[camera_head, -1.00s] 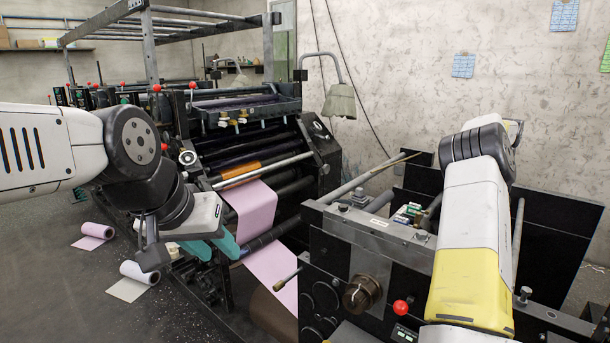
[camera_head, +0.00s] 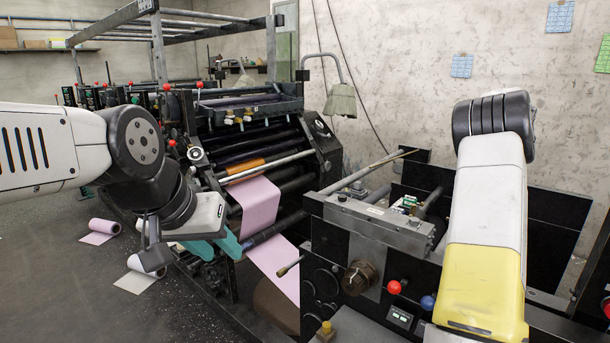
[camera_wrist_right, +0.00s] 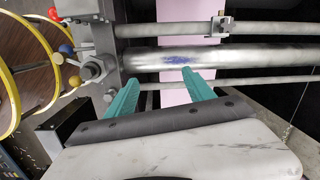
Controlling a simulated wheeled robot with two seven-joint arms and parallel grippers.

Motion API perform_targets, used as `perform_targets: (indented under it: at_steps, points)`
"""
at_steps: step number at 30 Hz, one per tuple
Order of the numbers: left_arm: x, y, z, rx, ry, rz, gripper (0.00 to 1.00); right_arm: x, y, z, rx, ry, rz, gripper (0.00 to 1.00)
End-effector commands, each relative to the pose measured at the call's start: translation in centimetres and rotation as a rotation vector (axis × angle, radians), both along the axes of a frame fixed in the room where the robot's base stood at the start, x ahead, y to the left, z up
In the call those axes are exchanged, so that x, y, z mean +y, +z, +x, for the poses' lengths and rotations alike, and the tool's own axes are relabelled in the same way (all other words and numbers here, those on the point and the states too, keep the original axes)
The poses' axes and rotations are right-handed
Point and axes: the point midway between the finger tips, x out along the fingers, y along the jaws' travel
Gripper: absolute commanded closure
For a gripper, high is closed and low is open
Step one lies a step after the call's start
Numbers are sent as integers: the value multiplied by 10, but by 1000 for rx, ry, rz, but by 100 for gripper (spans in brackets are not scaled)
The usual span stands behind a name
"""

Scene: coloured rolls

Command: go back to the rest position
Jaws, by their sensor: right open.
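My left gripper (camera_head: 218,246) hangs in front of the printing press in the head view. Its two teal fingers stand apart with nothing visible between them. My right arm rises at the right of the head view, and its gripper is hidden there. In the right wrist view my right gripper (camera_wrist_right: 160,84) is open and empty. Its teal fingers point toward a metal roller (camera_wrist_right: 190,56) and pink paper (camera_wrist_right: 187,12); I cannot tell whether they touch anything.
The press carries a pink paper web (camera_head: 262,205). A pink roll (camera_head: 104,227) and a white roll (camera_head: 147,264) lie on the dark floor at left. A machine frame with a red knob (camera_head: 394,287) stands close to my right arm. A lamp (camera_head: 341,101) hangs behind.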

Motion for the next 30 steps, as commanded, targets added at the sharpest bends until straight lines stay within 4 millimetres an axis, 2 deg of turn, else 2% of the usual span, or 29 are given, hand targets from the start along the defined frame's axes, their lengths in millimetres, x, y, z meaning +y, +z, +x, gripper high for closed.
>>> perform_targets:
  at_steps: [5, 8, 14, 18, 24, 27, 30]
  points:
    - [0, 0, 0, 0, 0, 0, 64, 30, 28, -15, -71, 143, 22, 38]
    - [0, 0, 0, 0, 0, 0, 64, 56, 46, -28, -125, 265, 28, 38]
    - [0, 0, 0, 0, 0, 0, 64, 138, 86, -71, -266, 642, 5, 38]
    - [0, 0, 0, 0, 0, 0, 64, 201, 104, -112, -362, 943, -57, 38]
    - [0, 0, 0, 0, 0, 0, 64, 283, 110, -185, -472, 1398, -219, 38]
    - [0, 0, 0, 0, 0, 0, 64, 315, 103, -223, -508, 1615, -327, 38]
    - [0, 0, 0, 0, 0, 0, 64, 337, 92, -254, -526, 1796, -433, 38]
